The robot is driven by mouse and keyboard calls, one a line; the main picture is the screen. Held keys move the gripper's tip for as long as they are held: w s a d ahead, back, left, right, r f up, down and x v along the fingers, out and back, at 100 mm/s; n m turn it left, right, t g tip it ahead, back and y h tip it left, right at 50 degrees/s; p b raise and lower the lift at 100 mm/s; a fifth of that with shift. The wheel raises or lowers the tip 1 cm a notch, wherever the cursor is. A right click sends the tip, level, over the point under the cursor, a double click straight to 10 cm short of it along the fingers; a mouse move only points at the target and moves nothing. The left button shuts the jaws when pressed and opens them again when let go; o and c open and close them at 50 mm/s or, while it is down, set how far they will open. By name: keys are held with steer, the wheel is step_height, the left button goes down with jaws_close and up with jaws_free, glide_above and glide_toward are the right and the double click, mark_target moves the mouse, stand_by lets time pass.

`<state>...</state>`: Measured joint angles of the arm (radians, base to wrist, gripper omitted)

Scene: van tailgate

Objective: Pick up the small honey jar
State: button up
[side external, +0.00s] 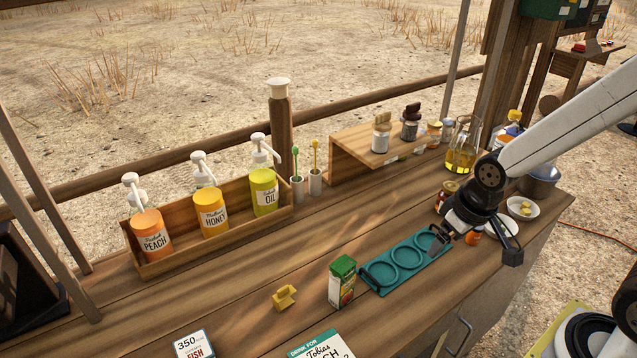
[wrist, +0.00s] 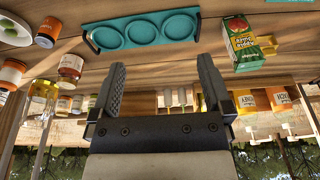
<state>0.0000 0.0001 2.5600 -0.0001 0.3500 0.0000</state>
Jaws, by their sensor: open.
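My gripper (side external: 438,243) hangs above the counter at the right end of the teal tray, its fingers apart and empty; they also show in the wrist view (wrist: 163,66). A small amber jar with a dark lid (side external: 445,192) stands behind my wrist, partly hidden. In the wrist view, a reddish-amber jar (wrist: 70,67) stands left of my fingers, beside an orange-brown jar (wrist: 48,31). I cannot read their labels, so I cannot tell which one is the honey jar. A larger pump bottle labelled HONEY (side external: 211,212) stands in the wooden rack.
The teal tray (side external: 366,282) with three round recesses lies below my gripper; a green carton (side external: 342,283) and yellow block (side external: 285,297) are left of it. A flask (side external: 463,145) and white bowls (side external: 523,208) crowd the right.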

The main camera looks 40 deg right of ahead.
steer(key=shift+w+v, duration=0.55)
steer(key=shift+v, duration=2)
steer(key=w+d+m+y, duration=0.6)
steer(key=w+d+m, duration=0.4)
steer(key=d+m, duration=0.55)
steer(key=w+d+m+t+y, duration=0.25)
steer(key=d+m+t, duration=0.45)
steer(key=d+m, duration=0.7)
steer(key=shift+n+y, duration=0.25)
steer(key=shift+n, duration=0.7)
steer(key=f, duration=0.5)
steer(key=d+f, duration=0.1)
steer(key=f, duration=0.5)
steer(key=d+f, duration=0.1)
steer(key=f, duration=0.5)
steer(key=shift+s+d, duration=0.15)
steer(key=shift+s, duration=0.15)
steer(key=shift+f+t, duration=0.3)
steer(key=shift+f, duration=0.1)
steer(key=shift+x, duration=1.3)
